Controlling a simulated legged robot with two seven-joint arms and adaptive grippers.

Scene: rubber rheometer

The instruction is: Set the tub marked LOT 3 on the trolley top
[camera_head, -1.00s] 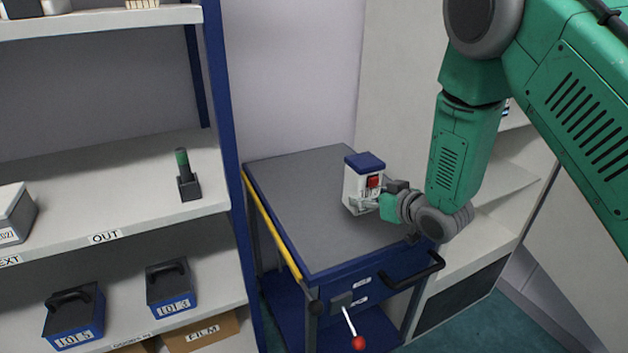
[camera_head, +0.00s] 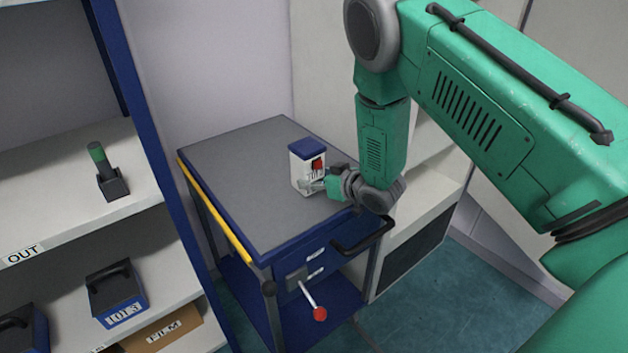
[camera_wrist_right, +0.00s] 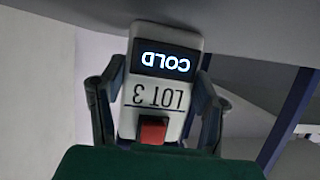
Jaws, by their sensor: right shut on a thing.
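The tub marked LOT 3 (camera_head: 302,173) is white with a blue lid and a red patch on its front. It is upright at the right part of the grey trolley top (camera_head: 235,165). My right gripper (camera_head: 318,184) is shut on it from the right side. In the right wrist view the tub (camera_wrist_right: 160,95) appears upside down, reading LOT 3 and COLD, between the two fingers of my right gripper (camera_wrist_right: 155,112). Its base is at or very close to the grey surface; I cannot tell whether it touches. My left gripper is out of view.
The trolley has a yellow side rail (camera_head: 215,213), a black handle (camera_head: 362,238) and a red-knobbed lever (camera_head: 319,313). The left part of the trolley top is clear.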

